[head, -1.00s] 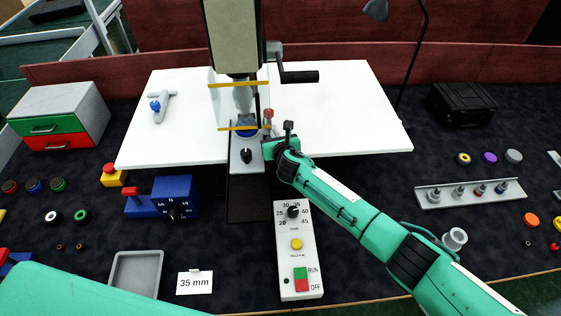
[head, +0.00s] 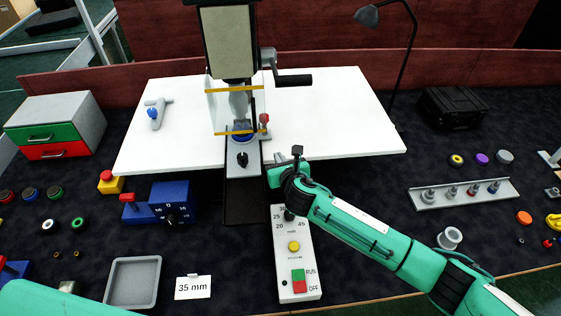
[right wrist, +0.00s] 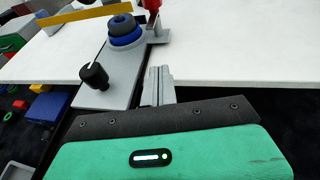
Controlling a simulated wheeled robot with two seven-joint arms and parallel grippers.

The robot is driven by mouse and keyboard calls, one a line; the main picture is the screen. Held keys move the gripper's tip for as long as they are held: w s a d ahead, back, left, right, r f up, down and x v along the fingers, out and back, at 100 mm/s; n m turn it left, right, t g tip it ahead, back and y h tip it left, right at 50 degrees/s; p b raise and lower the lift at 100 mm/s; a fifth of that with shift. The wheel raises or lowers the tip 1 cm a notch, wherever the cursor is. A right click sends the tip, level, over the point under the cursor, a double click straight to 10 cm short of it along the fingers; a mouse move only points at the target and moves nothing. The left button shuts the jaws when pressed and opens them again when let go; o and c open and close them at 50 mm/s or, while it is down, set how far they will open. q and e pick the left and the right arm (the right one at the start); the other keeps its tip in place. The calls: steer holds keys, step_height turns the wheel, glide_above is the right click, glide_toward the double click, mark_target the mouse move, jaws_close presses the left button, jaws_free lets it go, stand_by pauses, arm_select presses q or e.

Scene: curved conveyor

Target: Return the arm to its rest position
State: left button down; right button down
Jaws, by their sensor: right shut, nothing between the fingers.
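My right gripper (head: 272,173) is at the front edge of the white board, just right of the grey slide plate with its black knob (head: 242,160). In the right wrist view its fingers (right wrist: 159,84) are together with nothing between them. The black knob also shows there (right wrist: 94,75), left of the fingers and apart from them. My right arm (head: 350,228) reaches in from the lower right over the top of the white control panel (head: 295,270). Only a green part of my left arm shows at the lower left; its gripper is out of view.
The press (head: 228,45) with its yellow-edged guard stands on the white board (head: 335,110). A blue dial box (head: 173,200), a grey tray (head: 110,284) and a 35 mm card (head: 193,287) lie left. A rack of pegs (head: 420,200) and a small cup (head: 449,238) lie right.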

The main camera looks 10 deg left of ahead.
steer(key=s+d+f+n+g+h, duration=0.3)
steer(key=s+d+n+g, duration=0.2)
steer(key=s+d+n, duration=1.35)
steer(key=s+d+f+n+g+h, duration=0.35)
steer(key=s+d+n, duration=1.1)
steer(key=s, duration=0.65)
step_height(320, 180, down, 32)
steer(key=g, duration=0.2)
steer(key=s+d+f, duration=0.2)
steer(key=s+f, duration=0.7)
steer(key=f, duration=0.1)
steer(key=s+d+f+g+b, duration=0.1)
steer(key=s+d+f, duration=0.1)
steer(key=s+f, duration=0.8)
